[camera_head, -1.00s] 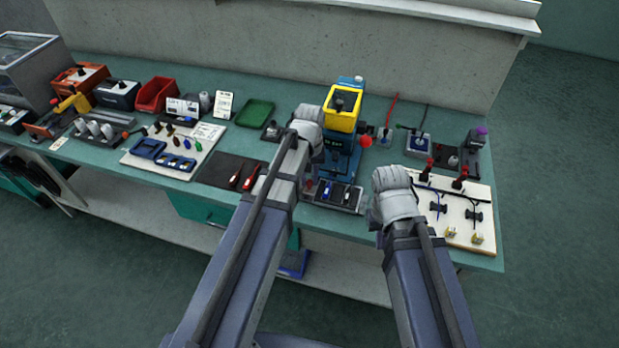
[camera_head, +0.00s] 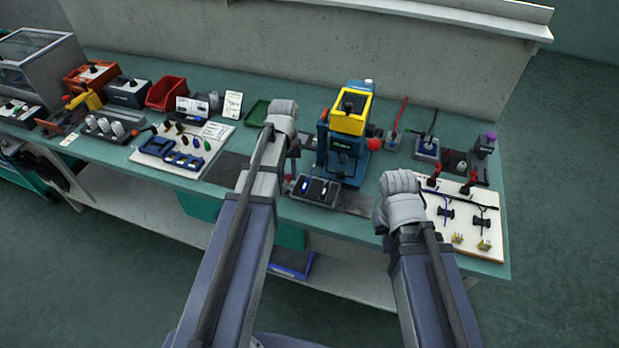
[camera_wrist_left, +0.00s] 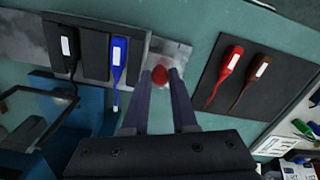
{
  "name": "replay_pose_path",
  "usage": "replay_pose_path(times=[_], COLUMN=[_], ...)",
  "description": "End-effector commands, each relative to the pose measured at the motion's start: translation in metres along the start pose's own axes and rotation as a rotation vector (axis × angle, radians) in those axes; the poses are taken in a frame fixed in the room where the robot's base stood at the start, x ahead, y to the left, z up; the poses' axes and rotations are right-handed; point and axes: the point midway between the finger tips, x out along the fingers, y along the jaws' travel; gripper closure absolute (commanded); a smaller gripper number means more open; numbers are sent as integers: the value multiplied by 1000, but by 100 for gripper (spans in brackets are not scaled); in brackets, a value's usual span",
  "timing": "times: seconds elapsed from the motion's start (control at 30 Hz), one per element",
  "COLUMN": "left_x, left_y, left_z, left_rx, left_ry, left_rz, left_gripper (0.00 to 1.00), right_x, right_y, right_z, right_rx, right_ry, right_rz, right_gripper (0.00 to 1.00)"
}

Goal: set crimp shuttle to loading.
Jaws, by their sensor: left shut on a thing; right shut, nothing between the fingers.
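The crimp shuttle (camera_head: 318,189) is a dark carriage holding a blue and a black piece, in front of the teal press with a yellow guard (camera_head: 350,122). In the left wrist view the shuttle (camera_wrist_left: 94,52) carries both pieces side by side. My left gripper (camera_wrist_left: 160,80) is shut on the shuttle's red knob (camera_wrist_left: 160,74), at the shuttle's left end as the head view shows it. In the head view my left arm stands left of the press. My right gripper (camera_head: 399,198) is in front of the white board; its fingers are hidden behind its wrist.
A dark mat (camera_wrist_left: 260,100) with a red and a brown tool lies beside the knob. A white board (camera_head: 463,219) with red clamps is at the right. A white tool board (camera_head: 181,150) and a red bin (camera_head: 166,93) are at the left. Bare rail (camera_head: 357,203) shows right of the shuttle.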

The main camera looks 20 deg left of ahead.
Motion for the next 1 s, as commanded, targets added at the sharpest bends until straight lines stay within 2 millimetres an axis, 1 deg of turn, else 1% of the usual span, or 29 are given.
replay_pose_path(times=[0.03,0.1,0.2,0.3,0.57,0.6,0.87,1.0], left_x=[0,0,0,0,0,0,0,0], left_y=[-14,-26,-38,-43,-45,-45,-44,-44], left_z=[-6,-10,-14,-15,-15,-15,-15,-14], left_rx=[-5,-3,-1,0,-1,-1,0,0], left_ry=[1,1,1,2,3,3,2,1], left_rz=[0,0,0,0,-4,-5,-2,-1], left_gripper=[100,100,100,100,100,73,44,44], right_x=[0,0,0,0,0,0,0,0], right_y=[0,0,0,0,0,0,0,0], right_z=[0,0,0,0,0,0,0,0], right_rx=[0,0,0,0,0,0,0,0], right_ry=[0,0,0,0,0,0,0,0], right_rz=[0,0,0,0,0,0,0,0], right_gripper=[100,100,100,100,100,100,100,100])
